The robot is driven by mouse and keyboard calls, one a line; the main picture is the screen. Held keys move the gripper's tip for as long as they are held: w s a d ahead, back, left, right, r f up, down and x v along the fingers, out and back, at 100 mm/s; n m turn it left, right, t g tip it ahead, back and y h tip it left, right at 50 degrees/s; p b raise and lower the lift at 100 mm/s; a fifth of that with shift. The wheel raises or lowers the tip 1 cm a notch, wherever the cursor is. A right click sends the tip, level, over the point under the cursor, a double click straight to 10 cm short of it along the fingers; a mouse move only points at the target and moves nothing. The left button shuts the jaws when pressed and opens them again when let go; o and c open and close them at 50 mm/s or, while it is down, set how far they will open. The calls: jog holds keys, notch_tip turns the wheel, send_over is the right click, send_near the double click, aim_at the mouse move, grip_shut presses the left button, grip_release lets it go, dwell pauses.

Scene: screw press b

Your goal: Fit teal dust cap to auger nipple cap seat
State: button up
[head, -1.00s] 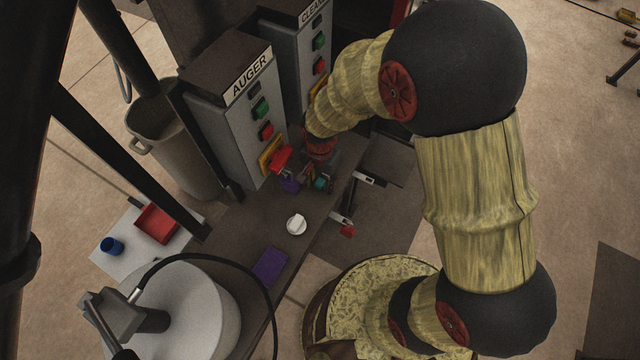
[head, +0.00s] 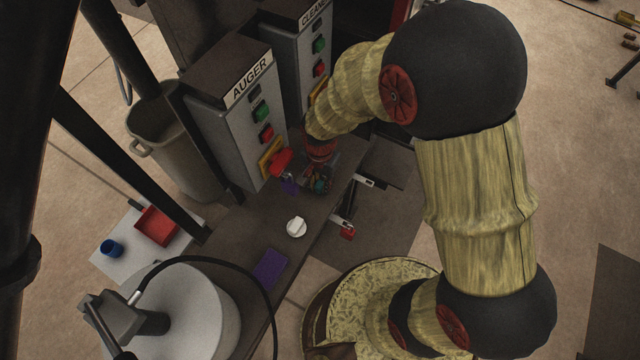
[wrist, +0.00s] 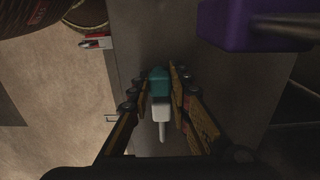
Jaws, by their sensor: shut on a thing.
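The teal dust cap (wrist: 159,80) is between my gripper's fingertips (wrist: 154,84) in the wrist view, and my gripper is shut on it. A pale block with a thin pin (wrist: 161,110) adjoins the cap on the near side; I cannot tell whether it is part of it. In the head view the cap (head: 320,185) is a small teal spot at my gripper (head: 317,178), above the dark bench beside the AUGER box (head: 230,120). I cannot make out the auger nipple cap seat in either view.
A red switch handle (head: 281,162) and a purple block (head: 290,187) are close left of my gripper; a purple block (wrist: 235,22) fills the wrist view's upper right. A white knob (head: 296,227) and purple pad (head: 270,265) lie on the bench. A red-ended lever (head: 347,232) is at its edge.

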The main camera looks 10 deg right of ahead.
aim_at(320, 183)
jog(key=shift+r, duration=0.5)
notch_tip(320, 183, up, 2)
jog(key=shift+r+p, duration=0.2)
jog(key=shift+p, duration=0.65)
jog(key=s+r+p, duration=0.4)
jog(key=s+r, duration=0.5)
jog(key=s, duration=0.5)
jog(key=shift+d+r, duration=0.3)
jog(key=shift+d, duration=0.15)
jog(key=shift+o, duration=1)
grip_shut()
